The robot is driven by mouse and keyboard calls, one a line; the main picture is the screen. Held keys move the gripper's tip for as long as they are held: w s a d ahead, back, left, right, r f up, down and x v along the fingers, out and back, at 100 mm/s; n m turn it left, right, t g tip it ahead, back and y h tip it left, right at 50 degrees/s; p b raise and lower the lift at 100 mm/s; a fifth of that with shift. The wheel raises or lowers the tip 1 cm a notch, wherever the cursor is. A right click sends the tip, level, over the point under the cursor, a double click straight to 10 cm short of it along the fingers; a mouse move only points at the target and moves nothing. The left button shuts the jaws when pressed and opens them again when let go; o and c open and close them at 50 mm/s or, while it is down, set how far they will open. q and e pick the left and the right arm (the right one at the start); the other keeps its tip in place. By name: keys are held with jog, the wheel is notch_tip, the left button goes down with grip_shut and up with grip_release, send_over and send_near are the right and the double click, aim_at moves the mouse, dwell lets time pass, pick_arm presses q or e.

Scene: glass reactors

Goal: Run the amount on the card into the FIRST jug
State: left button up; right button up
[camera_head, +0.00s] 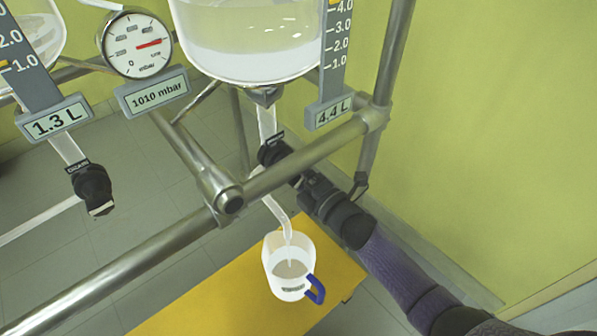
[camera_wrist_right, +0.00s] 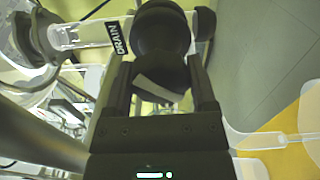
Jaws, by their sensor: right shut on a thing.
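A white jug (camera_head: 289,267) with a blue handle stands on the yellow bench under the right reactor's outlet tube (camera_head: 281,217). Its label is too small to read. A thin pale streak runs below the tube mouth into greyish liquid in the jug. The right reactor (camera_head: 250,45) holds clear liquid, and its display (camera_head: 334,111) reads 4.4 L. My right gripper (camera_head: 287,167) is shut on the black drain valve knob under this reactor. The knob (camera_wrist_right: 162,45) also shows between the fingers in the right wrist view, by a DRAIN label. My left gripper and the card are not in view.
A left reactor display (camera_head: 56,118) reads 1.3 L, with its own black drain valve (camera_head: 93,188). A dial gauge (camera_head: 138,45) has a 1010 mbar display (camera_head: 154,92). Metal frame bars (camera_head: 130,262) cross in front. The yellow bench (camera_head: 215,290) is bare left of the jug.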

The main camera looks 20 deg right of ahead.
jog(key=m+p, duration=0.1)
jog(key=m, duration=0.2)
jog(key=shift+m, duration=0.4)
jog(key=m, duration=0.3)
jog(key=shift+m, duration=0.3)
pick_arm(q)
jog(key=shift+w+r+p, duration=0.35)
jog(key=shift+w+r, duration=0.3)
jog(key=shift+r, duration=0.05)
pick_arm(e)
jog(key=shift+m, duration=0.6)
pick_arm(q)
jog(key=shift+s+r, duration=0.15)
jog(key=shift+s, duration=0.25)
pick_arm(e)
jog(key=shift+f, duration=0.1)
